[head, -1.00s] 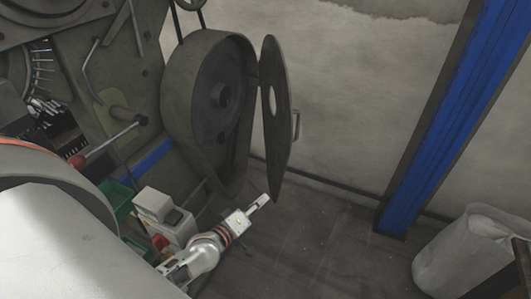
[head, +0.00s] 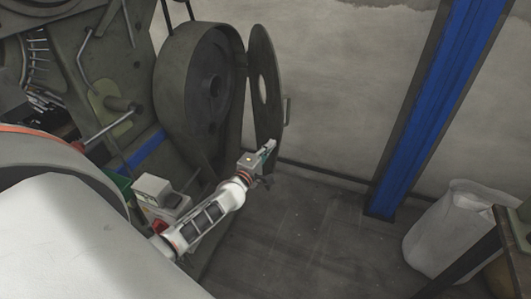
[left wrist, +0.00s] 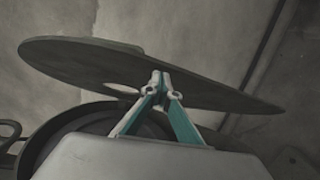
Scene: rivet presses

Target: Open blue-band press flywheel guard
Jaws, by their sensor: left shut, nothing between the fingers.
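The blue-band press (head: 146,150) stands at the left with a blue stripe low on its frame. Its flywheel guard (head: 264,85) is a dark flat door with a round hole and a handle on its outer face. It stands swung open from the housing, showing the dark flywheel (head: 210,88). In the left wrist view the guard (left wrist: 80,58) crosses behind the fingers. My left gripper (head: 270,146) is shut and empty at the guard's lower edge; its closed fingertips (left wrist: 160,78) overlap the guard, but I cannot tell if they touch. My right gripper is not in view.
A grey box (head: 154,190) stands at the press's foot, near a green bin (head: 122,184). A blue post (head: 425,110) stands at the right wall. A pale sack (head: 445,225) and a table corner (head: 490,235) are at the lower right. The floor between is clear.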

